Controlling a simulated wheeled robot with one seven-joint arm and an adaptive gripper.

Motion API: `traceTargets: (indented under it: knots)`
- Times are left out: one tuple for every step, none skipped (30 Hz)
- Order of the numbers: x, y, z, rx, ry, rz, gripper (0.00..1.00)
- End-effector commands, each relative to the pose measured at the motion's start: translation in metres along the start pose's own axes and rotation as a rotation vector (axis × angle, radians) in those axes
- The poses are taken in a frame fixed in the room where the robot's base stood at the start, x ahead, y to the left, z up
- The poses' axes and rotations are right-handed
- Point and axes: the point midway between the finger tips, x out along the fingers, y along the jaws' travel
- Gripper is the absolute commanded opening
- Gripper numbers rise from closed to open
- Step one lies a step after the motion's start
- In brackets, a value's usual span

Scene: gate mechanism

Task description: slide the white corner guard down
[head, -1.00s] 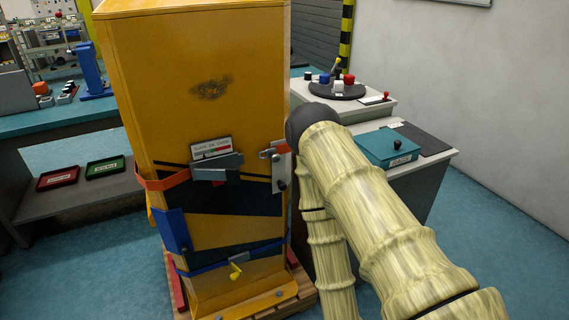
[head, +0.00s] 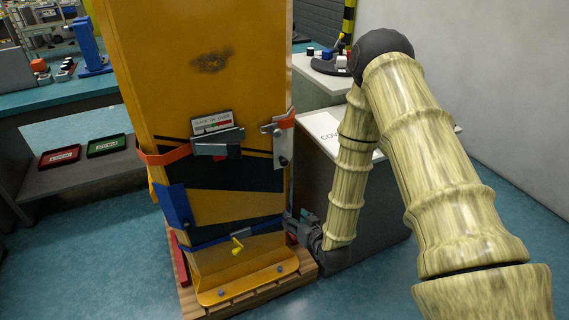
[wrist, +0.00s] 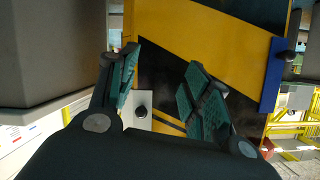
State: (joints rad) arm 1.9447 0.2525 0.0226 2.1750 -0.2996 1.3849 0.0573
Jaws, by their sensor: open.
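The white corner guard (head: 280,147) is a pale upright plate with a dark knob on the front right edge of the yellow cabinet (head: 215,90). An orange strap and a grey latch cross its upper part. My gripper (head: 294,222) is low at the cabinet's right edge, below the guard and beside the blue strap. In the wrist view my gripper (wrist: 162,65) is open, with nothing held. A white plate with a black knob (wrist: 142,110) shows between and behind its fingers; I cannot tell if they touch it.
A blue corner piece (head: 173,205) is on the cabinet's left edge, and another blue piece (wrist: 273,75) shows in the wrist view. A grey cabinet (head: 345,180) stands close on the right. The floor in front is clear.

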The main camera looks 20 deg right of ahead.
Motion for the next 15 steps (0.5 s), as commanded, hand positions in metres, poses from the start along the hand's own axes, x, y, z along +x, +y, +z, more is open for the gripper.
traceTargets:
  knots:
    - [0.011,0.003,-0.032,0.005,0.094,-0.017,0.49]
    - [0.015,0.004,-0.049,0.008,0.145,-0.026,0.49]
    - [0.019,0.005,-0.069,0.011,0.205,-0.040,0.49]
    - [0.021,0.006,-0.082,0.012,0.243,-0.048,0.49]
    - [0.023,0.007,-0.092,0.013,0.275,-0.055,0.49]
    - [0.024,0.007,-0.104,0.014,0.311,-0.063,0.49]
    - [0.024,0.008,-0.111,0.015,0.331,-0.068,0.49]
    - [0.025,0.008,-0.116,0.016,0.347,-0.071,0.49]
    - [0.025,0.008,-0.121,0.016,0.361,-0.074,0.49]
    - [0.026,0.008,-0.124,0.016,0.368,-0.076,0.49]
    - [0.027,0.008,-0.126,0.016,0.373,-0.077,0.49]
    - [0.029,0.008,-0.128,0.016,0.375,-0.078,0.49]
    - [0.031,0.008,-0.128,0.015,0.375,-0.078,0.49]
    - [0.034,0.008,-0.129,0.015,0.374,-0.078,0.49]
    - [0.037,0.007,-0.131,0.015,0.374,-0.078,0.49]
